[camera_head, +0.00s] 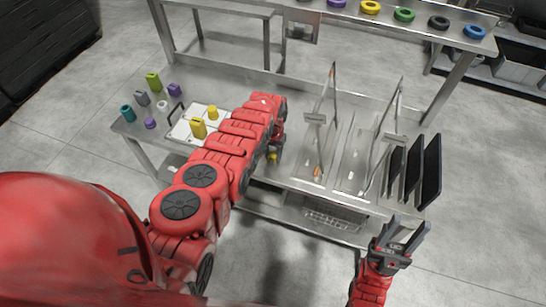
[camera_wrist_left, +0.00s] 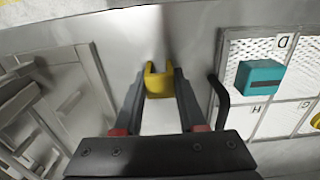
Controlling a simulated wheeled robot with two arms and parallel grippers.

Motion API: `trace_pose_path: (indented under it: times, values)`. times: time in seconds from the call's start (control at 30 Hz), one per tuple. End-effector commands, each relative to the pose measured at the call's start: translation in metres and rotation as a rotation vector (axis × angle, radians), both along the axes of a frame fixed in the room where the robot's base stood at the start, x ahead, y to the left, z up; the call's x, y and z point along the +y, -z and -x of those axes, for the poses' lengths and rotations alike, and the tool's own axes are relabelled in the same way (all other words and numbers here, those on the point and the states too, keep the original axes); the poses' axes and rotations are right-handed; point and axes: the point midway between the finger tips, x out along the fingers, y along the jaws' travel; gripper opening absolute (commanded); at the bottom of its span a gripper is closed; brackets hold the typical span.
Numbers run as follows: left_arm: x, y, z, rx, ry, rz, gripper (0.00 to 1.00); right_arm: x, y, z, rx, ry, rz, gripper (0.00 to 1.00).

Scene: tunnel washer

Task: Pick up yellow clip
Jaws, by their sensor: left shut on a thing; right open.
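A yellow clip (camera_wrist_left: 158,82) with a U-shaped top is between the fingertips of my left gripper (camera_wrist_left: 157,90) in the left wrist view. The gripper is shut on it, above the metal table. In the head view a small yellow part (camera_head: 272,156) shows below the end of my left arm, which hides most of that gripper. Other yellow pieces, a taller one (camera_head: 198,129) and a smaller one (camera_head: 212,112), stand on the white board (camera_head: 180,130). My right gripper (camera_head: 408,236) is open and empty, off the table's front right corner.
Purple, green, grey, white and teal pieces (camera_head: 128,113) stand at the table's left end. A teal block (camera_wrist_left: 260,76) sits on the lettered board beside a black handle (camera_wrist_left: 218,103). Metal frames (camera_head: 330,95) and black panels (camera_head: 431,172) stand right. Coloured rings (camera_head: 404,14) line the back shelf.

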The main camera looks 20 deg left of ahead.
Motion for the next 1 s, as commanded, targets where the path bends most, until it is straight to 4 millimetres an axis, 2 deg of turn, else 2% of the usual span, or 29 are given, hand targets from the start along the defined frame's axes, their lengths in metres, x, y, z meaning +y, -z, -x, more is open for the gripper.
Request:
trace_pose_path:
  times: [0.47, 0.73, 0.87, 1.0]
  values:
    - [0.000, -0.004, -0.002, -0.002, 0.000, 0.000, 0.00, 0.000, -0.001, 0.000, 0.000, 0.000, 0.000, 0.50]
    - [0.001, -0.022, -0.001, -0.001, -0.001, -0.001, 0.00, 0.000, -0.006, 0.000, 0.000, 0.000, 0.000, 0.50]
    - [0.001, -0.034, -0.002, -0.001, 0.000, -0.001, 0.00, 0.000, 0.007, 0.000, 0.000, 0.000, 0.000, 0.50]
    - [0.004, -0.035, 0.013, 0.003, 0.001, 0.000, 0.00, 0.000, 0.010, 0.000, 0.000, 0.000, 0.000, 0.50]
